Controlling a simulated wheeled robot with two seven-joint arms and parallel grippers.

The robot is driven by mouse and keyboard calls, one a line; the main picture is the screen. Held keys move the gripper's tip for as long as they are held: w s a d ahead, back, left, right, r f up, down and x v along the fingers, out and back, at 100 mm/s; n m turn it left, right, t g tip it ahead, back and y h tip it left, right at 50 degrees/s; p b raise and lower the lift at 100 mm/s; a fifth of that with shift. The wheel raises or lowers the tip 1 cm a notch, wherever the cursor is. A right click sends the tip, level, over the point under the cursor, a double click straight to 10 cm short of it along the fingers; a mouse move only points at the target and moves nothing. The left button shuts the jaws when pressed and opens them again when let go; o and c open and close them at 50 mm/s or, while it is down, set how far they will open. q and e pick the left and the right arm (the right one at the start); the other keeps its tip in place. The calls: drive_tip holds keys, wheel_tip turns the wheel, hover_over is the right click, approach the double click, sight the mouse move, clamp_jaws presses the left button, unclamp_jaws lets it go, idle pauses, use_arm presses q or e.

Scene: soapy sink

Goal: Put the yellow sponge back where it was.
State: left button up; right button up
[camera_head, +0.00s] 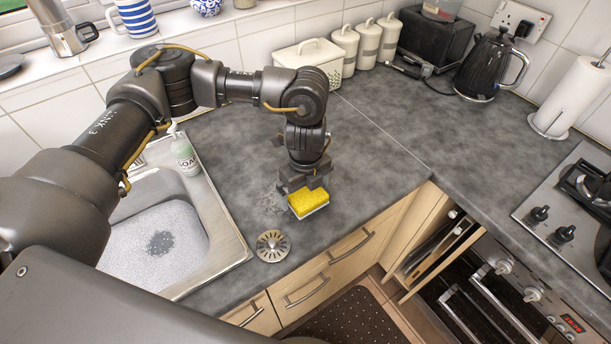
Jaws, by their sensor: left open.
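The yellow sponge (309,203) lies on the grey worktop to the right of the sink, close to the worktop's front edge. It has a pale underside. My left gripper (305,190) points down right at the sponge, its fingers at the sponge's far side and partly in front of it. The jaws are open; I cannot tell whether a finger touches the sponge. My right gripper does not show.
The sink (150,228) holds suds at the left, with a soap bottle (184,152) at its back rim. A round metal strainer (273,246) lies near the sponge. Canisters (366,45), a kettle (487,66) and a hob (575,205) stand farther off. The middle worktop is clear.

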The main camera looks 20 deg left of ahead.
sight(306, 192)
use_arm(q)
wheel_tip(306, 192, up, 11)
drive_tip(key=b, duration=0.2)
drive_tip(key=shift+r, duration=0.2)
idle(0.4)
